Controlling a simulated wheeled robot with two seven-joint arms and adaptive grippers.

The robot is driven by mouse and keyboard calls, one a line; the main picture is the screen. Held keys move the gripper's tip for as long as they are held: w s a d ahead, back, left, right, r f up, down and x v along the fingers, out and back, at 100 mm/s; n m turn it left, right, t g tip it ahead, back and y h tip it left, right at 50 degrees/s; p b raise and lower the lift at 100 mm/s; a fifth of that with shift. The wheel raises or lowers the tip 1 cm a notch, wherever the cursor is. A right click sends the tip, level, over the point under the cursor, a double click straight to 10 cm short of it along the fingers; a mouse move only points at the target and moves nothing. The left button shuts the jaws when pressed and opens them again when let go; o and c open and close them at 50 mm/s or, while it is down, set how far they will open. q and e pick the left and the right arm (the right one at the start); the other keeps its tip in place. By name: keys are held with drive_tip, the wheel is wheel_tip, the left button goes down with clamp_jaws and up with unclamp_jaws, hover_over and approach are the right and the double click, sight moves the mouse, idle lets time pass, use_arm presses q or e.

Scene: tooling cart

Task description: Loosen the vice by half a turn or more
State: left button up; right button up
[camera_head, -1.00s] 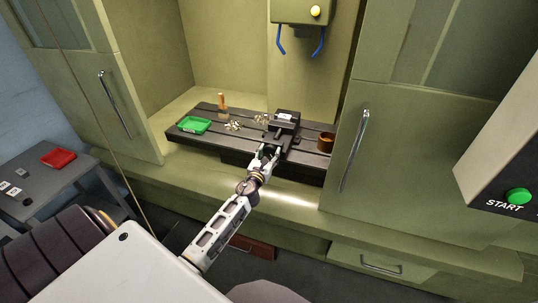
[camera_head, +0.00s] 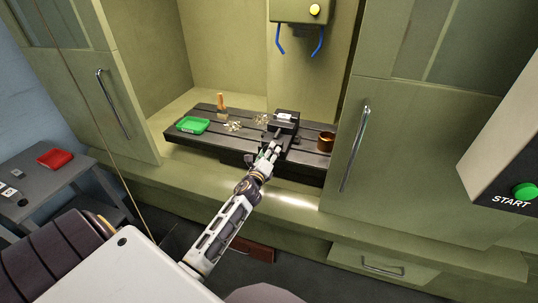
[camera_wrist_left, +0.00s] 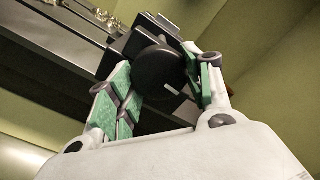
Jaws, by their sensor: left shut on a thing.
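The dark vice (camera_head: 286,122) stands on the slotted machine table (camera_head: 215,143), with a small white label on its top. My left gripper (camera_head: 271,150) is at the near end of the vice. In the left wrist view, the green-padded fingers of my left gripper (camera_wrist_left: 157,92) are shut on a dark round knob (camera_wrist_left: 155,70) at the vice's end. A short white mark (camera_wrist_left: 172,88) shows on the knob's face. The fingers hide part of the knob's sides. My right gripper is in neither view.
On the machine table are a green tray (camera_head: 193,125), an orange-handled brush (camera_head: 221,102), metal shavings (camera_head: 233,126) and a brown cup (camera_head: 326,141). Cabinet doors flank the opening. A red tray (camera_head: 56,158) sits on the side table at left.

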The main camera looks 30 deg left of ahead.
use_arm(q)
drive_tip(key=m+p, duration=0.1)
drive_tip(key=m, duration=0.7)
drive_tip(key=m+p, duration=0.2)
drive_tip(key=m, duration=0.5)
drive_tip(key=shift+a+f+m, duration=0.15)
drive_tip(key=shift+f+m, duration=0.05)
drive_tip(key=shift+m, duration=0.2)
idle(3.5)
